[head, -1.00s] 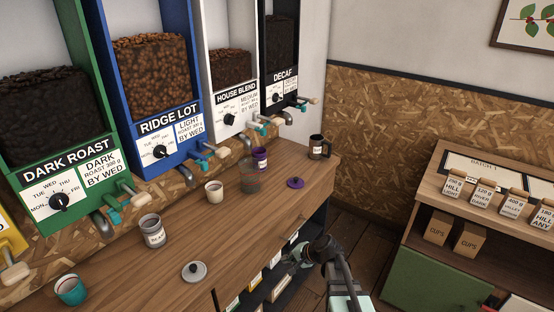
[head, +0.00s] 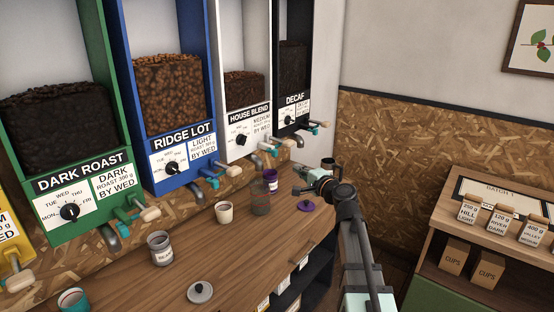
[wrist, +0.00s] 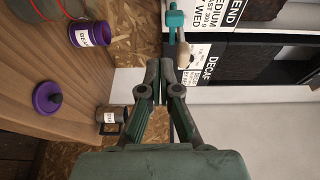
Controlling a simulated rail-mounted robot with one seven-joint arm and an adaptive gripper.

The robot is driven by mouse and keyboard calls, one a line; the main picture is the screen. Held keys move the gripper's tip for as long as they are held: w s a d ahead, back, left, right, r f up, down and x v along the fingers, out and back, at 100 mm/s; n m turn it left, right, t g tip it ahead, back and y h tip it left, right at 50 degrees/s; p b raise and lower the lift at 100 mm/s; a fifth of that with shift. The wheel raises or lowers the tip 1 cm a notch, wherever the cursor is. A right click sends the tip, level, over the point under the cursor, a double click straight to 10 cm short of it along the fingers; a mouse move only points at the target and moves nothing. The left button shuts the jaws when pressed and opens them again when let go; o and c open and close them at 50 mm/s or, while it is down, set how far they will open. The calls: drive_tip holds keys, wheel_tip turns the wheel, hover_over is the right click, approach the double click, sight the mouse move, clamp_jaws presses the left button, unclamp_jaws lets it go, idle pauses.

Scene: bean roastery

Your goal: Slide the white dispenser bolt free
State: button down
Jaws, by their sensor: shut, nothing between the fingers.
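The white dispenser (head: 244,60), labelled House Blend, stands between the blue Ridge Lot and black Decaf ones. Its bolt (head: 271,141) is teal with a cream knob (head: 288,142) at the right end, beside the grey spout. In the wrist view the teal part (wrist: 175,19) is at the top and the cream knob (wrist: 184,48) just above my fingertips. My gripper (head: 299,171) is shut and empty, below and slightly right of the knob in the head view. In the wrist view, my closed fingers (wrist: 160,68) appear apart from the knob, though depth is hard to judge.
The Decaf bolt (head: 313,126) is to the right.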

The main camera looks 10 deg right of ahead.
drive_tip(key=shift+r, duration=0.6)
drive_tip(key=shift+w, duration=0.1)
drive_tip(key=p+x, duration=0.3)
drive_tip(key=x, duration=0.7)
